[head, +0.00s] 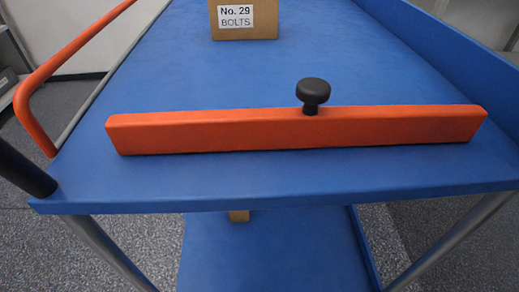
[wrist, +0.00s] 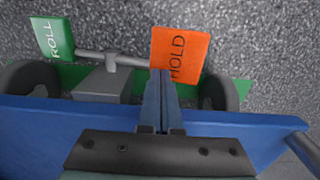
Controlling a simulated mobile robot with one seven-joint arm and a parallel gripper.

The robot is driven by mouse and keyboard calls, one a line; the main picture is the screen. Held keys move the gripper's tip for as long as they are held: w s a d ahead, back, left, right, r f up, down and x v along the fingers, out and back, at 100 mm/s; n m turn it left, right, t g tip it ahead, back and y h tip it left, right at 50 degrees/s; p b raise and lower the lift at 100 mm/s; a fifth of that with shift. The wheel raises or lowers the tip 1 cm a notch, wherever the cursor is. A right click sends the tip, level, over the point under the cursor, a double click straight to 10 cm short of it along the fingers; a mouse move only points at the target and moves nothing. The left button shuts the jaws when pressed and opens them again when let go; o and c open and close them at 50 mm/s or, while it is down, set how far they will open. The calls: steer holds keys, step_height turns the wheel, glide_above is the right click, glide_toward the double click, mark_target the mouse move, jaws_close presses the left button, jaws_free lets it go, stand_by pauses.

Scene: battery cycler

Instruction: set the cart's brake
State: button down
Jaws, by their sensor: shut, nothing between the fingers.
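The cart's blue top deck (head: 120,185) fills the head view. In the wrist view the brake pedal shows low by the floor: a grey crossbar (wrist: 125,60) with a green ROLL plate (wrist: 53,38) on the left and an orange HOLD plate (wrist: 182,50) on the right. The HOLD plate's lower edge is partly covered by my gripper (wrist: 160,76). My gripper is shut and empty, its fingertips overlapping the HOLD plate's lower left corner in the picture. I cannot tell whether they touch it. My gripper is not seen in the head view.
Dark wheels (wrist: 217,92) flank the pedal, and a blue cart edge (wrist: 55,113) crosses below it. On the deck lie an orange bar (head: 290,130) with a black knob (head: 313,91) and a BOLTS box (head: 245,30). An orange handle (head: 75,45) rises at left. Speckled floor (wrist: 265,35) lies beyond.

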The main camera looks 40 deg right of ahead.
steer(key=shift+f+b, duration=1.1)
steer(key=shift+f, duration=0.5)
stand_by(0.5)
steer(key=shift+r, duration=0.1)
step_height(320, 180, up, 7)
steer(key=p, duration=0.7)
steer(key=shift+p, duration=0.4)
